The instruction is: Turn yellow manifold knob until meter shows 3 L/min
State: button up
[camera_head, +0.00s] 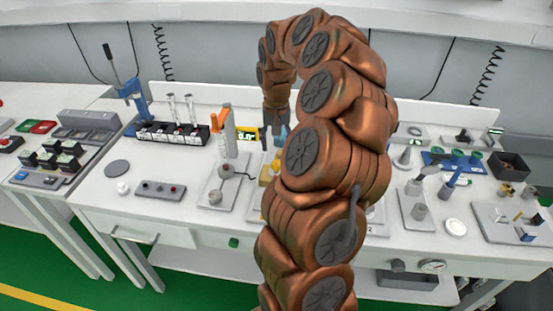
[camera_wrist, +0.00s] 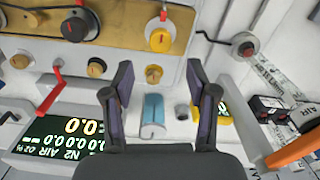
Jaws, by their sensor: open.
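In the wrist view a yellow round knob (camera_wrist: 160,38) with a red pointer sits on a tan manifold panel (camera_wrist: 115,28). My gripper (camera_wrist: 160,72) is open, its two dark fingers spread below the yellow knob, apart from it. A small brass knob (camera_wrist: 153,74) and a blue cylinder (camera_wrist: 152,112) show between the fingers. A dark meter (camera_wrist: 65,138) at lower left has labels N2, AIR and O2; its large yellow reading looks like 0.0. In the head view my copper arm covers most of the manifold, and my gripper (camera_head: 276,126) reaches down behind the arm.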

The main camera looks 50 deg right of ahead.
aim_at(276, 162)
notch_tip(276, 162, down, 7)
jog(key=shift+f+p, duration=0.15)
jog(key=shift+p, duration=1)
grip_shut()
